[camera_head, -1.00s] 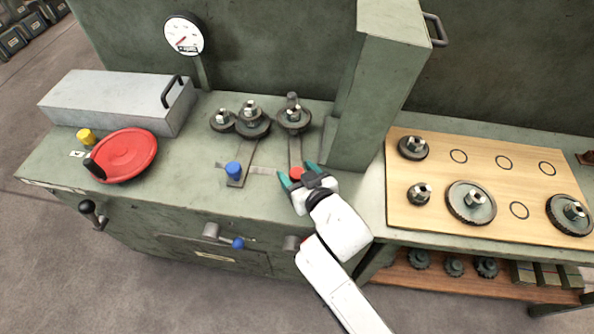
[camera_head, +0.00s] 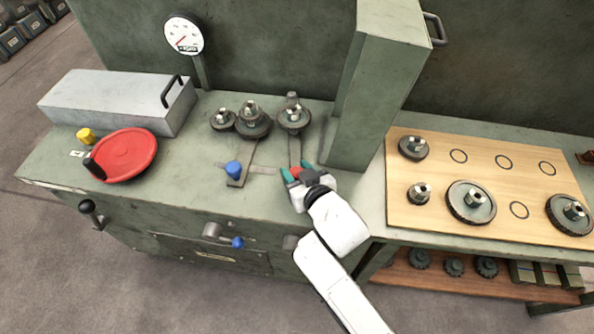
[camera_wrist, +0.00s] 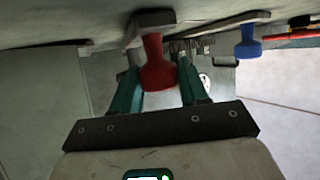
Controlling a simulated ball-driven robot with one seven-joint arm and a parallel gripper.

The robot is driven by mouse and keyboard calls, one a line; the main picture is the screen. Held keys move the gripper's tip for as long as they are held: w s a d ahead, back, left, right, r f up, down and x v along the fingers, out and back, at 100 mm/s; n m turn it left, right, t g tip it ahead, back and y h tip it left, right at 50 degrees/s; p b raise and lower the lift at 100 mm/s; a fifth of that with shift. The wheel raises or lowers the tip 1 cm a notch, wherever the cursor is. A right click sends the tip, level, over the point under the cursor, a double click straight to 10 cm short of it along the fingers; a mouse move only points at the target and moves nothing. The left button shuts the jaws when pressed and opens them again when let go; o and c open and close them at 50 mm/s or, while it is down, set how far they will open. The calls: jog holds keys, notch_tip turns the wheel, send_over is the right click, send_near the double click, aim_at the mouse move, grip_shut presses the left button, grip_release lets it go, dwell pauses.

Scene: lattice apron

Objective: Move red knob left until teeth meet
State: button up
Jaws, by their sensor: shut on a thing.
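The red knob (camera_head: 296,171) stands at the front end of the right arm plate, below the right gear (camera_head: 294,119). In the wrist view the red knob (camera_wrist: 155,65) sits between the two teal fingers. My gripper (camera_head: 294,172) is shut on it. The middle gear (camera_head: 253,124) stands left of the right gear, beside a smaller left gear (camera_head: 223,120). A narrow gap shows between the middle and right gears, so their teeth look apart. The blue knob (camera_head: 233,168) is left of my gripper; it also shows in the wrist view (camera_wrist: 248,42).
A green column (camera_head: 370,90) rises close behind and right of my gripper. A wooden board (camera_head: 470,150) with several gears lies at right. The bench between handwheel and blue knob is clear.

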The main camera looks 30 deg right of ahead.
grip_shut()
jog(key=shift+w+a+f+b, duration=0.25)
jog(key=shift+a+b, duration=0.15)
jog(key=shift+b, duration=0.3)
jog(key=w+a+m+h+b, duration=0.1)
jog(key=a+b, duration=0.1)
jog(key=w+a+m+h+b, duration=0.1)
jog(key=a+b, duration=0.1)
jog(key=b, duration=0.1)
jog(key=w+a+h+b, duration=0.1)
jog(key=w+a+b, duration=0.1)
jog(key=shift+a+m+g+b, duration=0.25)
jog(key=shift+m+g+b, duration=0.05)
jog(key=shift+m+g, duration=0.1)
jog(key=shift+w+a+r+m+h+b, duration=0.15)
jog(key=shift+w+a+m+h+b, duration=0.15)
jog(key=shift+w+a+h+b, duration=0.15)
jog(key=o, duration=1.1)
grip_release()
jog(key=shift+r, duration=0.1)
jog(key=shift+c, duration=0.2)
jog(key=shift+s+a+r, duration=0.1)
